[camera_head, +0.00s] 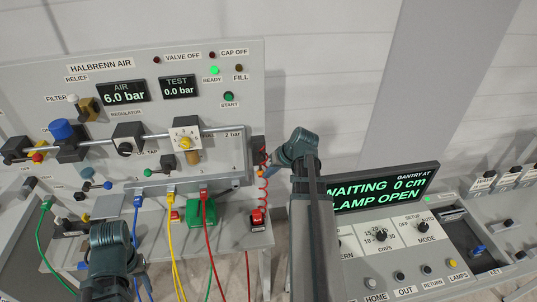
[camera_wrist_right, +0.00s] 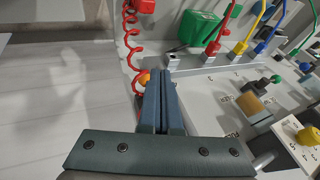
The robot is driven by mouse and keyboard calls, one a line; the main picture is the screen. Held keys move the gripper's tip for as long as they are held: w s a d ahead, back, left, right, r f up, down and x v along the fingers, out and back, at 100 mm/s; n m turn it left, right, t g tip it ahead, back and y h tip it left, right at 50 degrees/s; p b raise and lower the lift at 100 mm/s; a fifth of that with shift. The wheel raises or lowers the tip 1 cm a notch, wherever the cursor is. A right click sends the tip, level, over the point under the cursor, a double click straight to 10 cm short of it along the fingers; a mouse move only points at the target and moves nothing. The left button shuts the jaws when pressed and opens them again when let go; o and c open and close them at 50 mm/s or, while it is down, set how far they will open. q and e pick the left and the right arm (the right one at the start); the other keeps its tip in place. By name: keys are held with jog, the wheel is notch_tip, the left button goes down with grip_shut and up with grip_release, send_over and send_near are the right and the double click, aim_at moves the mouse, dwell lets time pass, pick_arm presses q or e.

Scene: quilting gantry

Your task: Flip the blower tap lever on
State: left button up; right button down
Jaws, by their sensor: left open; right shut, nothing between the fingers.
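The blower tap lever appears to be the orange-tipped lever at the right end of the air panel, beside the red coiled hose. Its orange end (camera_head: 262,175) is small in the head view and also shows in the right wrist view (camera_wrist_right: 144,79). My right gripper (camera_head: 272,166) reaches left toward it. In the right wrist view its fingers (camera_wrist_right: 158,74) are shut and empty, with the tips right beside the orange end; I cannot tell whether they touch. My left gripper (camera_head: 112,245) is open, low in front of the panel; its fingers are mostly hidden.
The red coiled hose (camera_wrist_right: 133,45) hangs close to the right fingertips. A green box (camera_head: 201,212) and plugged coloured cables (camera_head: 171,205) lie below the panel. A gantry console with a display (camera_head: 385,188) stands to the right. Bare wall is behind.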

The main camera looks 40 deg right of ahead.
aim_at(260, 167)
pick_arm(q)
notch_tip(260, 167, up, 3)
jog(key=shift+p, duration=0.9)
pick_arm(e)
jog(key=s+d+r+m+t+h, duration=0.1)
jog(key=d+r, duration=0.3)
jog(key=d, duration=0.4)
jog(key=shift+s+d+r+m, duration=0.15)
jog(key=shift+s+d+m, duration=0.2)
jog(key=shift+s, duration=0.55)
pick_arm(q)
notch_tip(260, 167, down, 8)
jog(key=b, duration=0.8)
pick_arm(e)
jog(key=w+a+f, duration=0.4)
jog(key=w+f, duration=0.4)
jog(key=shift+w+a, duration=0.2)
jog(key=shift+w, duration=0.1)
pick_arm(q)
jog(key=shift+f, duration=0.15)
pick_arm(e)
jog(key=shift+f+t, duration=0.1)
jog(key=shift+t, duration=0.2)
